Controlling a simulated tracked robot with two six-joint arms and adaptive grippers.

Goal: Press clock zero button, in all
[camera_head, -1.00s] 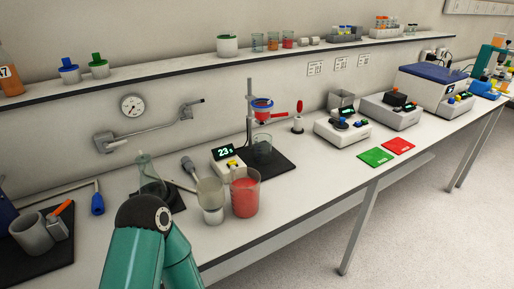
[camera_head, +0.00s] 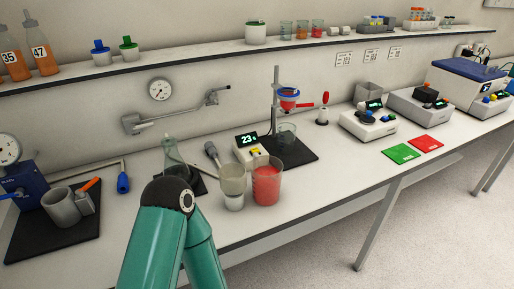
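The clock (camera_head: 251,156) is a small pale box with a dark display that reads about 23 s. It stands on the bench behind the beakers. A small yellow button (camera_head: 256,151) shows below its display; its label is too small to read. A teal link of one of my arms rises from the bottom of the picture, in front of the bench. Neither gripper's fingers can be seen.
A pale beaker (camera_head: 232,181) and a red-filled beaker (camera_head: 266,184) stand in front of the clock. A glass flask (camera_head: 173,156) is to its left, and a stand with a red-blue funnel (camera_head: 288,94) is to its right.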

